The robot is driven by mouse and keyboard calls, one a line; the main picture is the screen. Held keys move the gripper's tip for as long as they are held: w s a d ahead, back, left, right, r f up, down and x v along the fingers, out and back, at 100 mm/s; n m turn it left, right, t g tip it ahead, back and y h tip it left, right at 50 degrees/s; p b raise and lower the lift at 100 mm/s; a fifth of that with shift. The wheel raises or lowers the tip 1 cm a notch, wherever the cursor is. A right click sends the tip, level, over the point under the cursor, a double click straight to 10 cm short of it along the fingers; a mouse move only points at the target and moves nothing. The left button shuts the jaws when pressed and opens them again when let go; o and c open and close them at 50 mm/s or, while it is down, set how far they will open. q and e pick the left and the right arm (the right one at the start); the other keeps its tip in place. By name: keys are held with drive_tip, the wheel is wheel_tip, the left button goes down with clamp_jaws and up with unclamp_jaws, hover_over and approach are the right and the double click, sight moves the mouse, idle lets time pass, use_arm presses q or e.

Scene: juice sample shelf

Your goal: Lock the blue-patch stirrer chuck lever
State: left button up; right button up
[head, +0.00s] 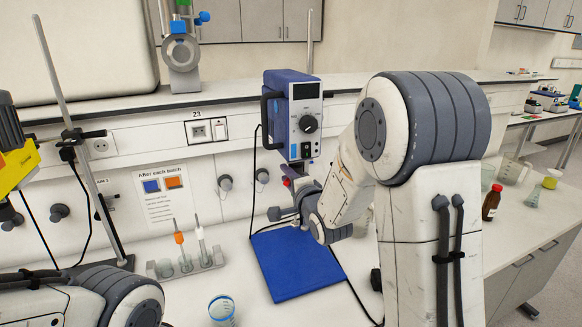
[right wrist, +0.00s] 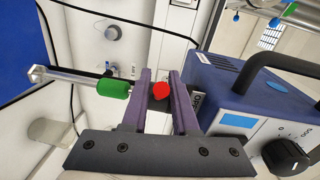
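The blue stirrer with a pale blue patch (head: 306,91) stands upright on its mount in the middle of the head view. Its blue housing (right wrist: 255,95) and dark knob (right wrist: 285,155) fill the right of the right wrist view. My right gripper (right wrist: 160,85) is below the housing, at the chuck. A red tip (right wrist: 160,90), apparently the lever's, sits between its two purple fingers, nearly filling the gap. Whether the fingers touch it cannot be told. A green sleeve (right wrist: 114,87) and a clear rod lie left of the fingers. In the head view the right gripper is small and partly hidden. My left gripper is out of view.
A blue mat (head: 295,264) lies on the bench below the stirrer. A rack with sticks (head: 186,262) and a beaker (head: 221,308) stand to the left. A yellow device (head: 16,168) is at the left edge. A brown bottle (head: 491,202) stands at the right.

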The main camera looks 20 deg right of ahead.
drive_tip(key=shift+w+f, duration=0.1)
drive_tip(key=shift+w, duration=0.65)
clamp_jaws()
idle(0.9)
